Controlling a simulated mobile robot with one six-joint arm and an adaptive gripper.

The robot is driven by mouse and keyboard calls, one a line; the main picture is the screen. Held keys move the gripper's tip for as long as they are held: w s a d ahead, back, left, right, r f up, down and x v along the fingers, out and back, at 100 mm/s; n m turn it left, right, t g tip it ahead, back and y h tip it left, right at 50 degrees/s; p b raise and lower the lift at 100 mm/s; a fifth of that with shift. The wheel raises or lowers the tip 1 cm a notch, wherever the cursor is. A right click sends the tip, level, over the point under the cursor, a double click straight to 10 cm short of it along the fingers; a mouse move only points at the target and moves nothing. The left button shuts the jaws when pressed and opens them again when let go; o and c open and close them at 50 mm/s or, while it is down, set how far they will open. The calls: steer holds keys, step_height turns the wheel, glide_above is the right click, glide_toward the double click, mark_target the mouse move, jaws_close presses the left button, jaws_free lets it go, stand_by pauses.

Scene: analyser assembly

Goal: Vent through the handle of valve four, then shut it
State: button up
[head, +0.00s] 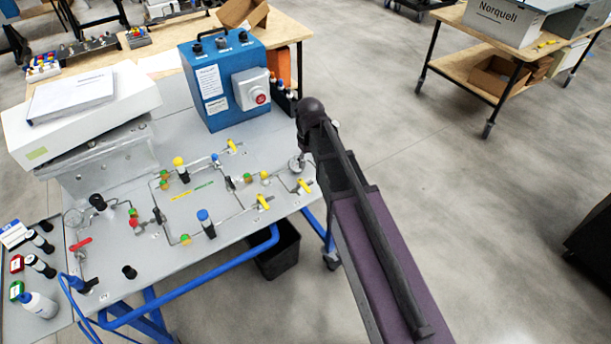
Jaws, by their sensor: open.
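The grey valve panel (150,262) lies flat on a blue-framed cart. Yellow lever handles show at its back (233,145), front right (264,201) and right edge (304,185). A red lever handle (80,243) is at its left. The small number labels are too small to read, so I cannot tell which handle is valve four. My arm rises from the lower right and ends in view beside the panel's right edge. I cannot make out my gripper's fingers, and nothing of mine is seen touching a handle.
A blue box (224,75) with a grey switch unit stands at the panel's back. A white instrument (75,125) stands at back left. Bottles and caps (38,303) sit at the left edge. A black bin (277,253) is below.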

mark_target(306, 188)
steer(key=shift+w+a+r+p, duration=0.15)
steer(key=shift+a+r+p, duration=0.25)
steer(key=shift+r, duration=0.35)
steer(key=shift+f, duration=0.15)
step_height(306, 188, down, 14)
steer(key=b, duration=1.4)
steer(key=shift+r, duration=0.25)
jaws_close()
steer(key=shift+a, duration=0.1)
